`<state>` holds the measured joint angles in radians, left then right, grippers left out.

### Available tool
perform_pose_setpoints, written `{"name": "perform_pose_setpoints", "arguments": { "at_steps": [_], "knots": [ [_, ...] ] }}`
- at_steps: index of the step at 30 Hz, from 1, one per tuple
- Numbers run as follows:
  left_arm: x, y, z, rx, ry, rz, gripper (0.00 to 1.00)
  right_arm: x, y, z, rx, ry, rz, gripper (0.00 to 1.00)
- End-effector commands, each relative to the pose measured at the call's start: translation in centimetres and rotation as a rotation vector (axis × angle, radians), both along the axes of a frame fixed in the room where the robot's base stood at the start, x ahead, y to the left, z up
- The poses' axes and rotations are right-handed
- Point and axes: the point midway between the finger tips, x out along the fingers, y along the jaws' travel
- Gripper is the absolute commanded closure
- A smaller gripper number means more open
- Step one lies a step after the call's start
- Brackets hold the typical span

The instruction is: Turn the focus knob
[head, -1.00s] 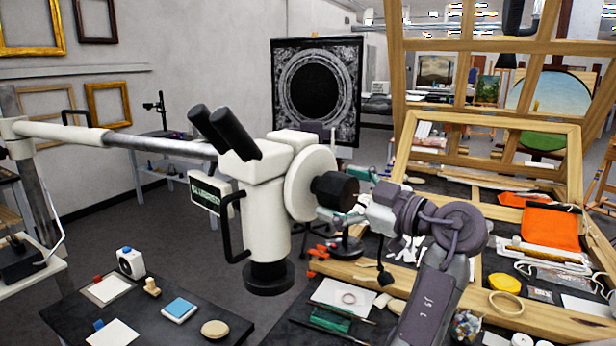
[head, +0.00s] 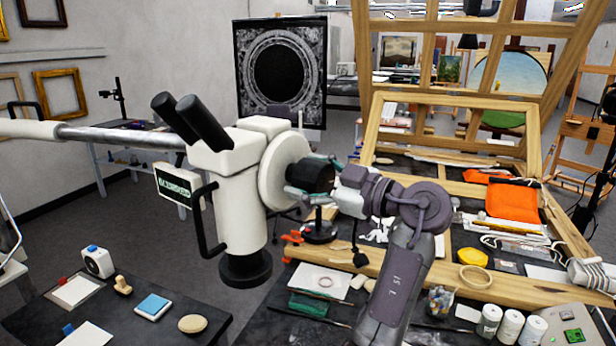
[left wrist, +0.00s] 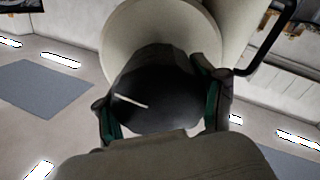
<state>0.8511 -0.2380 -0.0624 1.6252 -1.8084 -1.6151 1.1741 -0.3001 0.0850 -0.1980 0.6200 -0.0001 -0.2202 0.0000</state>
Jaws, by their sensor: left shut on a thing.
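The focus knob is a black, faceted knob (head: 311,176) on the right side of the white microscope head (head: 237,165), beside a round white housing (head: 284,172). My left gripper (head: 314,179) comes in from the right with a finger on either side of the knob and is shut on it. In the left wrist view the dark knob (left wrist: 165,90) fills the space between the green-lined fingers of the gripper (left wrist: 158,100). A short white mark shows on the knob's face. My right gripper is in neither view.
A wooden frame (head: 500,290) and cluttered bench lie at the right, with white jars (head: 508,327) near the front. The microscope's boom (head: 120,137) runs left. A black handle (head: 207,220) hangs near the eyepieces' side.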

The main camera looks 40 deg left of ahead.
Motion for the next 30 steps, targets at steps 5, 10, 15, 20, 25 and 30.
{"name": "perform_pose_setpoints", "arguments": {
  "at_steps": [5, 10, 15, 20, 25, 30],
  "knots": [
    [0.0, 0.0, -0.1, -0.001, 0.019, 0.002, 0.66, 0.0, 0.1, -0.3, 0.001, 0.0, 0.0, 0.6],
    [0.0, 0.0, -0.2, -0.002, 0.086, 0.002, 0.66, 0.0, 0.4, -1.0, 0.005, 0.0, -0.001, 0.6],
    [0.0, 0.0, -0.2, -0.003, 0.197, 0.003, 0.66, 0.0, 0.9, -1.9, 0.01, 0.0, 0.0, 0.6],
    [0.0, 0.0, -0.1, -0.004, 0.309, 0.003, 0.66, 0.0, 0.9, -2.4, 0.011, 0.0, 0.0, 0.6],
    [0.0, 0.0, 0.0, -0.005, 0.41, 0.003, 0.66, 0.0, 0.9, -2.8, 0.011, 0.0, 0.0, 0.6],
    [0.0, 0.0, 0.0, -0.006, 0.48, 0.002, 0.66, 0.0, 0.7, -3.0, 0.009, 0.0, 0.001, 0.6]
  ]
}}
